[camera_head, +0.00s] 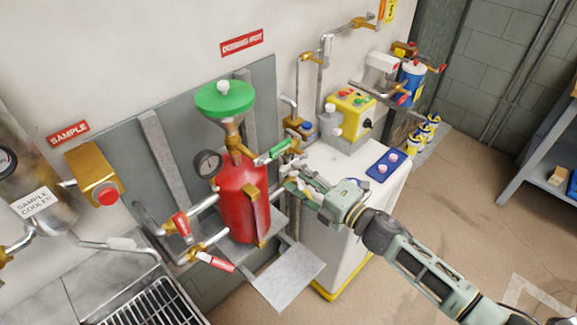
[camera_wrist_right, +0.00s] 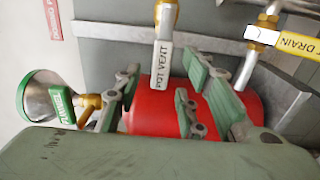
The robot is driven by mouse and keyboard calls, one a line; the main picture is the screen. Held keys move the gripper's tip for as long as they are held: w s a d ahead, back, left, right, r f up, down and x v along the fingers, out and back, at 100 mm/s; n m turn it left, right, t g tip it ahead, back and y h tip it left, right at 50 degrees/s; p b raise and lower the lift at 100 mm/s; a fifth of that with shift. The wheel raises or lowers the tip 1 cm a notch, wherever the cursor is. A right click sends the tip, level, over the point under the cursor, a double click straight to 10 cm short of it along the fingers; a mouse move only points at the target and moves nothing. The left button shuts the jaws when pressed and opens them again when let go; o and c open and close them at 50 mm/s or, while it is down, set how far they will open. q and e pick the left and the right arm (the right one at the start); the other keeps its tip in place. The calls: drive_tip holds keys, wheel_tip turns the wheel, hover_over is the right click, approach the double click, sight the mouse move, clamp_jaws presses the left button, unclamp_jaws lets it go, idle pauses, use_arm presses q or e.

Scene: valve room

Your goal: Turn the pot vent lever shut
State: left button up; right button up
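I see no clear contact. The red dosing pot (camera_head: 240,195) stands upright against the wall panel and shows behind the fingers in the wrist view. In the head view, my right gripper (camera_head: 291,178) is at the pot's right side, and largely hides the lever. My left gripper is not in view.
A green-handled lever (camera_head: 279,149) sits just above my right gripper, below the green funnel (camera_head: 224,98). Two red-handled levers (camera_head: 181,224) are at the pot's lower left. A white cabinet (camera_head: 340,220) stands close on the right. A DRAIN-tagged lever (camera_wrist_right: 290,42) is nearby.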

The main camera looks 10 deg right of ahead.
sight(291, 169)
drive_tip(key=x, duration=0.4)
drive_tip(key=shift+w+a, duration=0.2)
drive_tip(key=shift+w, duration=0.05)
drive_tip(key=shift+c, duration=0.5)
clamp_jaws()
drive_tip(key=shift+f, duration=0.1)
